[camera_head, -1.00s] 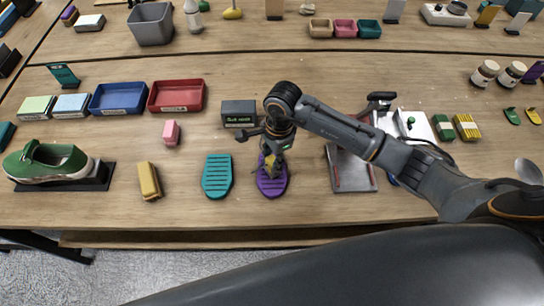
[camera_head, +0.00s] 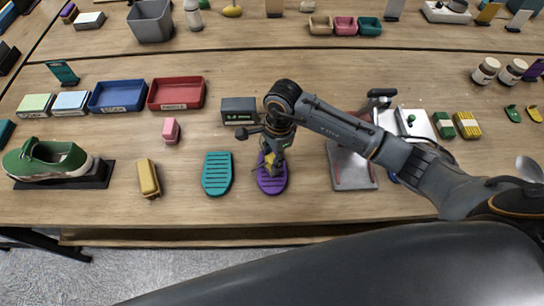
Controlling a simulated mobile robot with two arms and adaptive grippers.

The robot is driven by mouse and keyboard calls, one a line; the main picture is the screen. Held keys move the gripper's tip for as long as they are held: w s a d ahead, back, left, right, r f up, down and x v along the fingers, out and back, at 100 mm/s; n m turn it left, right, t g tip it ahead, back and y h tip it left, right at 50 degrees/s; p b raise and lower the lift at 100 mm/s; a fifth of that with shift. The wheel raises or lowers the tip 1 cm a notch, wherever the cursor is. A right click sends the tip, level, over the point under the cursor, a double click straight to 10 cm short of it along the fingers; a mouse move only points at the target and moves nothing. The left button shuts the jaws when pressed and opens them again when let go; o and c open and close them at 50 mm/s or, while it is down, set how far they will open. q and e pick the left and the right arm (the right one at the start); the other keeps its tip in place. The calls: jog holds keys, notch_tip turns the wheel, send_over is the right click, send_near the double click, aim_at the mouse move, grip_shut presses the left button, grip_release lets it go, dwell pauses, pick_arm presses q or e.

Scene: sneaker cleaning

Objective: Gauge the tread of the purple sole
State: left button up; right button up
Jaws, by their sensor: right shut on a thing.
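The purple sole (camera_head: 271,185) lies flat on the near table, with raised bars across its top. My right gripper (camera_head: 272,163) points down over its upper end and is shut on a small yellow tool (camera_head: 269,158), mostly hidden by the fingers. I cannot tell whether the tool's tip touches the tread. A dark box (camera_head: 239,106) with small green lettering on its front stands just behind and left of the gripper; the lettering is too small to read. My left gripper is out of view.
A teal sole (camera_head: 217,175) lies just left of the purple one. Further left are a yellow block (camera_head: 148,178), a pink block (camera_head: 171,130), a green sneaker (camera_head: 48,161) and blue (camera_head: 118,108) and red (camera_head: 158,106) trays. A grey plate (camera_head: 352,182) lies right.

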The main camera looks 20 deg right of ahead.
aim_at(270, 159)
jog(key=shift+f+b, duration=0.3)
jog(key=shift+f, duration=0.05)
jog(key=shift+b, duration=0.3)
dwell(1.7)
jog(key=shift+r+p, duration=0.55)
jog(key=shift+r, duration=0.25)
jog(key=shift+r+p, duration=1.25)
jog(key=shift+r, duration=1.45)
